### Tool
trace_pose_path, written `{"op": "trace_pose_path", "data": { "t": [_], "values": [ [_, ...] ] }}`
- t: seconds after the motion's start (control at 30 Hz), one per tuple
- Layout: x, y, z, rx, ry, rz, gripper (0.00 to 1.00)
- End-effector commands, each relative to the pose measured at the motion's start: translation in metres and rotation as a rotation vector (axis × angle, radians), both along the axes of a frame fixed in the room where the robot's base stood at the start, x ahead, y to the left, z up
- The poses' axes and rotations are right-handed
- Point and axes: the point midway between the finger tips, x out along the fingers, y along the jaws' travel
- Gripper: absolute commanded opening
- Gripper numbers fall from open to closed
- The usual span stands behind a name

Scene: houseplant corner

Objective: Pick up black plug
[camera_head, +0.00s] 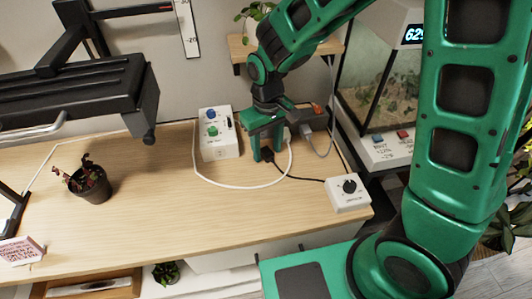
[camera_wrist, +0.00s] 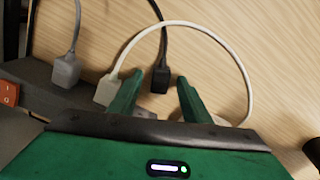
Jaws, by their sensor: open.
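The black plug (camera_wrist: 161,79) lies at the end of a black cord in the wrist view, between the two green fingertips. It also shows small and dark in the head view (camera_head: 267,156), partly hidden by my gripper. My gripper (camera_head: 266,157) points down over the table and is open, with a finger on either side of the plug in the wrist view (camera_wrist: 160,77). A gap shows between each finger and the plug. I cannot tell how high the fingertips are above the table.
A white plug (camera_wrist: 107,91) sits close beside the left finger, and a grey plug (camera_wrist: 65,71) is farther left. A white cord loops around the gripper. A white knob box (camera_head: 348,195), a white box with coloured knobs (camera_head: 218,140) and a potted plant (camera_head: 90,187) stand on the table.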

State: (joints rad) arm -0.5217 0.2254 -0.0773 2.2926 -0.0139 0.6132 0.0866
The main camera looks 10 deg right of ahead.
Motion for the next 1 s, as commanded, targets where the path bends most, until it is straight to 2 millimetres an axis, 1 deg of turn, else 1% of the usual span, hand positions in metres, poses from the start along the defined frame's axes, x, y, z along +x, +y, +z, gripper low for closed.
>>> {"op": "trace_pose_path", "data": {
  "t": [0.1, 0.3, 0.37, 0.4, 0.47, 0.5, 0.83, 1.0],
  "values": [
    [0.000, 0.000, -0.005, 0.000, 0.000, 0.000, 0.44],
    [0.000, 0.000, -0.005, 0.000, -0.001, 0.000, 0.44],
    [0.000, 0.000, -0.005, 0.000, -0.001, 0.000, 0.29],
    [0.000, 0.000, -0.005, 0.000, -0.001, 0.000, 0.20],
    [0.000, 0.000, -0.005, 0.000, -0.001, 0.000, 0.06],
    [0.000, 0.000, -0.005, 0.000, -0.001, 0.000, 0.00],
    [0.000, 0.000, -0.003, 0.001, -0.001, 0.000, 0.00],
    [0.000, 0.001, 0.007, 0.002, -0.002, 0.000, 0.00]
  ]
}}
